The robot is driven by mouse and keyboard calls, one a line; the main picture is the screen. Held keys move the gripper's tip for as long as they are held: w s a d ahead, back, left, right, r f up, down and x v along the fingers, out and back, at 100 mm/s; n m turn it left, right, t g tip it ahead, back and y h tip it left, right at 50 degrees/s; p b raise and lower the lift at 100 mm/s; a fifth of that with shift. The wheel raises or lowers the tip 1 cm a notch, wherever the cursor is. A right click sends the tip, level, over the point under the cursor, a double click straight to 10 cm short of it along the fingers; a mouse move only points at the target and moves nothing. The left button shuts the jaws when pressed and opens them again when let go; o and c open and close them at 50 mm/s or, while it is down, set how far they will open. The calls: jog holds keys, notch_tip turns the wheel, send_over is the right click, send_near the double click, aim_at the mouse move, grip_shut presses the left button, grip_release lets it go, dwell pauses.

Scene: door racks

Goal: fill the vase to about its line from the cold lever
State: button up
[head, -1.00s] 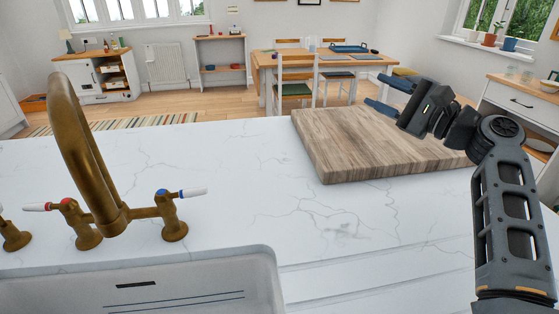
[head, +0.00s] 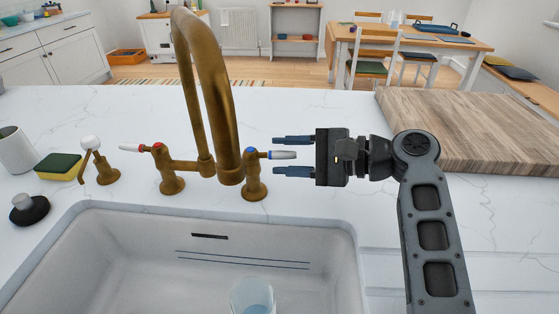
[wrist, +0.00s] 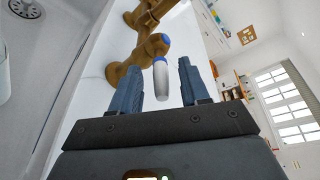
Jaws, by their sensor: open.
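The brass tap (head: 215,100) stands behind the sink. Its cold lever (head: 284,155), white-handled with a blue mark, points right; the hot lever (head: 130,147) has a red mark and points left. My gripper (head: 276,156) is open, its two dark blue fingers spread on either side of the cold lever's handle. In the wrist view the cold lever (wrist: 161,82) lies between the open fingers, with a gap on both sides. The clear glass vase (head: 252,293) stands in the sink, cut off by the bottom edge. Its line and water level cannot be made out. No stream shows.
The white sink (head: 345,235) is at the front. A cutting board (head: 470,125) lies on the right of the marble counter. A sponge (head: 60,166), a grey cup (head: 15,150), a black stopper (head: 29,208) and another brass fitting (head: 101,170) are at the left.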

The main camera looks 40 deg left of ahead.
jog(key=shift+x, duration=0.85)
jog(key=shift+c, duration=0.2)
grip_shut()
